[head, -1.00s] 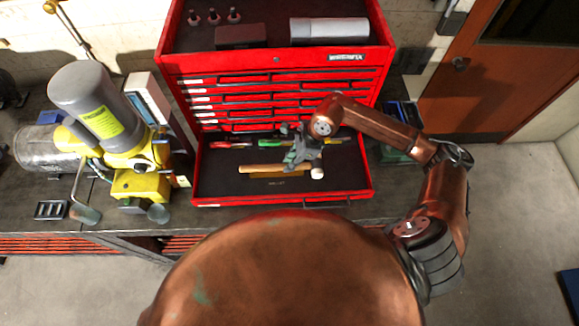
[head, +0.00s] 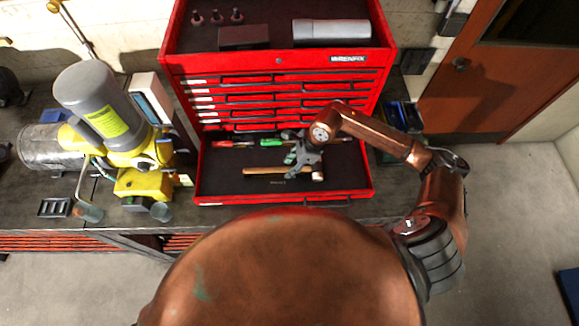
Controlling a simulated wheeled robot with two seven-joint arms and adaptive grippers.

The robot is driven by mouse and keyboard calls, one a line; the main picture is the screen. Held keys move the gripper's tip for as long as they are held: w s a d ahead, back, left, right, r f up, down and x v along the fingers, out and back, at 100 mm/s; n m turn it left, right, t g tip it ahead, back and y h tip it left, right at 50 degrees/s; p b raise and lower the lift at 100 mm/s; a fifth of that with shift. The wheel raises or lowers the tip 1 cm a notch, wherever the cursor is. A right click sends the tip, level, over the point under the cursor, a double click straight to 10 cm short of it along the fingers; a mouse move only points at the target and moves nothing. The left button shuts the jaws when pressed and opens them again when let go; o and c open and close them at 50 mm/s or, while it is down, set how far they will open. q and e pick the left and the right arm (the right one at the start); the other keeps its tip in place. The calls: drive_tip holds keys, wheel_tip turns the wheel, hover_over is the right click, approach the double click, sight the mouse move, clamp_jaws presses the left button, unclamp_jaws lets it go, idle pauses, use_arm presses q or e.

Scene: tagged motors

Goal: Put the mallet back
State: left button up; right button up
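The mallet (head: 265,171) has a light wooden handle and a pale head at its right end. It lies left to right in the open bottom drawer (head: 225,186) of the red tool chest, over the place where a label shows on the dark liner. My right gripper (head: 298,170) is over the mallet, near its head, and hides part of the handle. Its fingers reach down to the handle, but I cannot tell whether they grip it. My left gripper is not in view.
Red-handled (head: 222,144) and green-handled (head: 271,142) tools lie at the drawer's back. A yellow and grey machine (head: 120,140) stands on the bench at left. A dark box (head: 244,37) and a grey cylinder (head: 331,30) sit on the chest.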

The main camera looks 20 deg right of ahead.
drive_tip(key=b+v, duration=0.2)
drive_tip(key=v, duration=1)
drive_tip(key=shift+s+d, duration=0.2)
drive_tip(key=shift+d, duration=0.1)
